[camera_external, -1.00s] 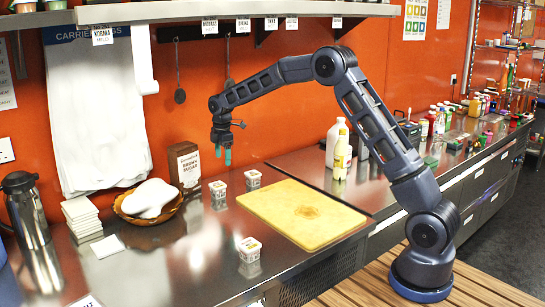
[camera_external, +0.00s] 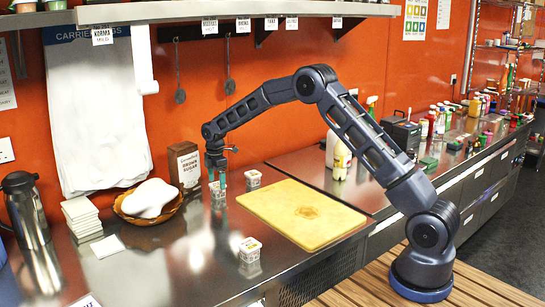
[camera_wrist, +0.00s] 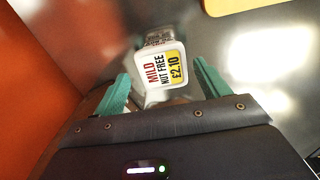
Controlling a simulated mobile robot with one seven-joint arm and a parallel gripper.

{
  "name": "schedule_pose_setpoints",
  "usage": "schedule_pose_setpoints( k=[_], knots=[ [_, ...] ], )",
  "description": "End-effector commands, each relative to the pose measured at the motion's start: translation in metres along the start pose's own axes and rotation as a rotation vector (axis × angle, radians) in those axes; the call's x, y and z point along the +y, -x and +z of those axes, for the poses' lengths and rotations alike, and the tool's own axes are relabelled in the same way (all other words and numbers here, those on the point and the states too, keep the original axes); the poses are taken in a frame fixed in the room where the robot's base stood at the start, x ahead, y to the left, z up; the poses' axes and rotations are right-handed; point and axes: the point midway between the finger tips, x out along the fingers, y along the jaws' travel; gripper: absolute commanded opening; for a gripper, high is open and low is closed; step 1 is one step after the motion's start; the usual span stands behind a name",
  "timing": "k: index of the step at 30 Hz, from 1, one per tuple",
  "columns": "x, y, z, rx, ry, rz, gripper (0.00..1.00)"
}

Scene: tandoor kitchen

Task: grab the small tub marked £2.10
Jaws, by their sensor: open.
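The small tub marked £2.10 (camera_wrist: 161,66) shows in the wrist view, its white lid labelled "MILD NUT FREE" with the price on yellow. It lies ahead of and between the green fingertips of my gripper (camera_wrist: 163,88), which are open and apart. In the external view my gripper (camera_external: 218,182) points down at a small white tub (camera_external: 219,196) on the steel counter, and its fingers partly hide that tub. Two similar tubs stand nearby, one at the cutting board's left corner (camera_external: 253,179) and one nearer the front (camera_external: 250,247).
A yellow cutting board (camera_external: 320,228) lies to the right. A brown sugar box (camera_external: 184,165) stands behind my gripper. A basket (camera_external: 128,214) with white contents, stacked napkins (camera_external: 81,214) and a steel flask (camera_external: 25,208) are left. The front counter is mostly clear.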

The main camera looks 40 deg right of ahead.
Motion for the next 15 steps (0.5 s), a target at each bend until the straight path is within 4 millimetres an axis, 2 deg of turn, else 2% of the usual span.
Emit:
schedule_pose_setpoints(
  k=[9, 15],
  knots=[
    [-0.004, -0.041, 0.000, -0.001, -0.001, -0.002, 0.75],
    [-0.003, -0.048, 0.001, 0.000, -0.001, -0.001, 0.75]
  ],
)
